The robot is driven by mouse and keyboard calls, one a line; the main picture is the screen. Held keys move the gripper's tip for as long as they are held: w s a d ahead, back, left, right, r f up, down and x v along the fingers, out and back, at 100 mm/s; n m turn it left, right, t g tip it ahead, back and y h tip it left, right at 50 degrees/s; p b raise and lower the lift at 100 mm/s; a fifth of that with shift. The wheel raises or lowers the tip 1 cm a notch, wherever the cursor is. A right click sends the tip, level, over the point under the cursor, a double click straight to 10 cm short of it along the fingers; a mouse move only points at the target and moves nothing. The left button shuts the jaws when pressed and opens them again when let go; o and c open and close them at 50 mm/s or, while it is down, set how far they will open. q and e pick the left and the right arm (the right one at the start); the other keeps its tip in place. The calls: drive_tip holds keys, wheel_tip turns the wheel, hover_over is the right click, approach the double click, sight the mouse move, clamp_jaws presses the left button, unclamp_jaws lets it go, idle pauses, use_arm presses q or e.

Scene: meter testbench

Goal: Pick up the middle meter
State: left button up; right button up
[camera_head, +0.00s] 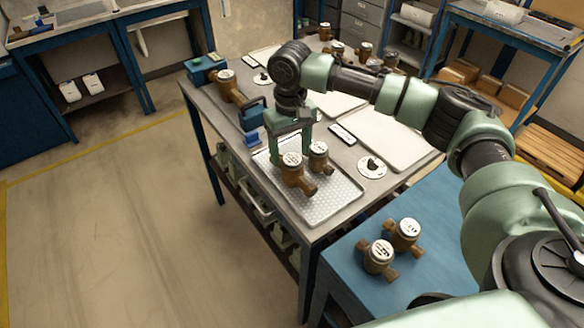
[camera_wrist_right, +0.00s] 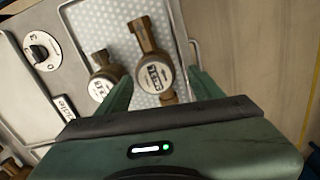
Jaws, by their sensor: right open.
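Two brass meters with white dials are on the perforated tray (camera_head: 335,205) on the bench: the front-left meter (camera_head: 292,172) and the back-right meter (camera_head: 319,156). My right gripper (camera_head: 290,146) is open, pointing down just above and behind the front-left meter. In the right wrist view, the larger meter (camera_wrist_right: 154,72) appears between the fingers (camera_wrist_right: 162,80), and the other meter (camera_wrist_right: 101,84) lies left of them, partly behind a finger. I cannot tell whether the fingers touch a meter. Which meter is the middle one is unclear. My left gripper is not in view.
Two more meters (camera_head: 378,257) (camera_head: 404,234) stand on a blue surface (camera_head: 345,262) at the front right. Another meter (camera_head: 229,87) sits at the bench's left, near a blue device (camera_head: 251,115). A round dial plate (camera_head: 372,167) lies right of the tray. Several meters stand farther back.

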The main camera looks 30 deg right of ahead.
sight(292, 169)
drive_tip(key=shift+w+d+f, duration=0.1)
drive_tip(key=shift+w+d, duration=0.2)
drive_tip(key=shift+d, duration=0.05)
drive_tip(key=shift+f, duration=0.25)
drive_tip(key=shift+s+a+f, duration=0.15)
drive_tip(key=shift+s+f, duration=0.05)
drive_tip(key=shift+f, duration=0.55)
drive_tip(key=shift+s+f+p, duration=0.1)
drive_tip(key=shift+f+p, duration=0.2)
drive_tip(key=shift+p, duration=0.15)
drive_tip(key=f, duration=0.1)
drive_tip(key=f+p, duration=0.1)
drive_tip(key=f, duration=0.2)
drive_tip(key=shift+w+d+f+p, duration=0.2)
drive_tip(key=shift+w+f+p, duration=0.1)
drive_tip(key=shift+f, duration=0.1)
drive_tip(key=shift+s+f, duration=0.1)
drive_tip(key=shift+f, duration=0.05)
drive_tip(key=c, duration=1.4)
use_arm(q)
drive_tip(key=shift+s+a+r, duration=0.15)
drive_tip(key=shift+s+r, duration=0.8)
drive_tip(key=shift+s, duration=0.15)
use_arm(e)
clamp_jaws()
